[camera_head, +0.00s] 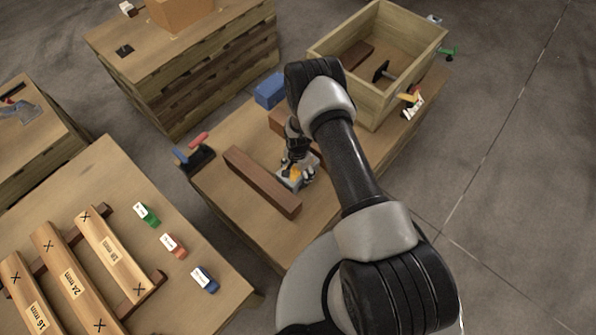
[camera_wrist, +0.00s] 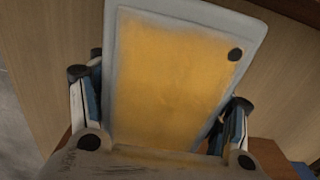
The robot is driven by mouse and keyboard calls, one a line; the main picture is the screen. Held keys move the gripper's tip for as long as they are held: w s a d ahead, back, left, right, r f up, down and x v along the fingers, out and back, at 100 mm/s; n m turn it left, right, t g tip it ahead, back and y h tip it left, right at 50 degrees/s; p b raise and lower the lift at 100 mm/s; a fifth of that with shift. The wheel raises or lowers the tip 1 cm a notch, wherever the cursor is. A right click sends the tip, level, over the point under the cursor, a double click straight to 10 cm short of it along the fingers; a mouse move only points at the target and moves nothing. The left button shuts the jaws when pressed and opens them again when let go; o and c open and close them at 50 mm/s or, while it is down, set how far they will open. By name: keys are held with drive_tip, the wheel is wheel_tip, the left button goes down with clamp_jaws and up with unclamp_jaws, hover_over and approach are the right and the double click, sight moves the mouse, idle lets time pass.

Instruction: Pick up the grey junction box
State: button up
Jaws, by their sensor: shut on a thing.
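The grey junction box (camera_wrist: 262,22) fills the middle of the wrist view, with a large yellow face and a dark round spot near its upper right corner. My gripper (camera_wrist: 160,115) has a finger at each side of the box and is shut on it. In the head view the box (camera_head: 284,184) shows as a small grey and yellow shape under my gripper (camera_head: 297,174), at the wooden table beside a long brown bar. My arm and gripper hide part of it. I cannot tell whether the box touches the table.
The long brown bar (camera_head: 262,182) lies just left of the box. A blue box (camera_head: 270,90) and a wooden crate (camera_head: 325,67) stand farther back on the same table (camera_head: 225,190). A dark holder with red and blue handles (camera_head: 196,155) sits at its left edge.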

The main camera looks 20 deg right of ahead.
drive_tip(key=c, duration=0.7)
drive_tip(key=shift+w, duration=0.1)
drive_tip(key=shift+r, duration=0.15)
